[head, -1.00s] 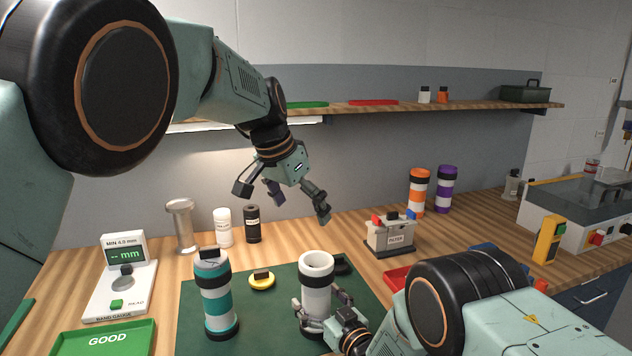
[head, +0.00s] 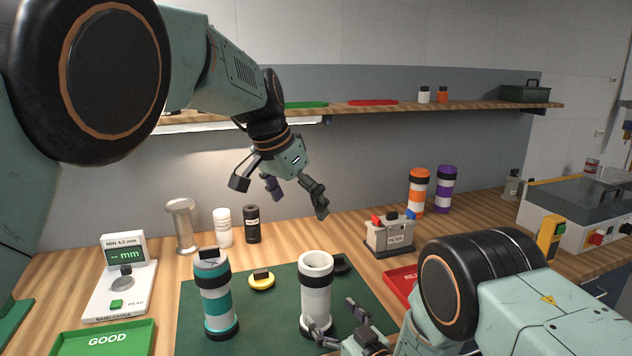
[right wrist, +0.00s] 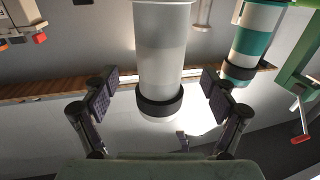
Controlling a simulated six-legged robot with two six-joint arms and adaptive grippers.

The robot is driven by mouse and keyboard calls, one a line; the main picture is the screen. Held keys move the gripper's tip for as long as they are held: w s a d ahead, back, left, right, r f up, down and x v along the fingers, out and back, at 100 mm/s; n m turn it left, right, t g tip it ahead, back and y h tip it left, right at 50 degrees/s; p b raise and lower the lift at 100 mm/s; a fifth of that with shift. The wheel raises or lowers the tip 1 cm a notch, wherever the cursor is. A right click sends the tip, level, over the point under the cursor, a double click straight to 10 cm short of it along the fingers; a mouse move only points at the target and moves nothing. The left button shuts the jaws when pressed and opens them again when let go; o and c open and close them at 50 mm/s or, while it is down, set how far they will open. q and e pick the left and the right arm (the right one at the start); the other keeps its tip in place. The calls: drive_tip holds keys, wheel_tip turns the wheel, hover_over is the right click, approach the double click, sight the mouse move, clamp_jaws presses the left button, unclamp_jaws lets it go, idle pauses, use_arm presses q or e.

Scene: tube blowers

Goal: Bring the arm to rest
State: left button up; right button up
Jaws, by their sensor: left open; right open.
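My left gripper (head: 284,190) is open and empty. It hangs in the air above the back of the bench, in front of the grey wall. My right gripper (head: 336,322) is open, low at the front of the green mat. In the right wrist view the white tube (right wrist: 160,50) shows between the two spread fingers, with gaps on both sides. The tube stands upright on the mat.
A teal and white tube (head: 216,300) stands left of the white tube. A yellow disc (head: 261,283) lies between them. A band gauge (head: 122,280) and the green GOOD tray (head: 140,330) are at left. A filter box (head: 390,236) and a red tray (head: 400,280) are at right.

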sight(324, 305)
drive_tip(key=v, duration=0.6)
drive_tip(key=x, duration=1.1)
drive_tip(key=shift+w+a, duration=0.2)
drive_tip(key=shift+w, duration=0.1)
use_arm(q)
drive_tip(key=x, duration=1.2)
drive_tip(key=shift+f, duration=0.1)
use_arm(e)
drive_tip(key=shift+w+a, duration=0.1)
use_arm(q)
drive_tip(key=shift+w+r, duration=0.1)
drive_tip(key=shift+r, duration=1.4)
drive_tip(key=shift+a+f, duration=0.1)
drive_tip(key=shift+f, duration=0.05)
use_arm(e)
drive_tip(key=shift+f, duration=0.1)
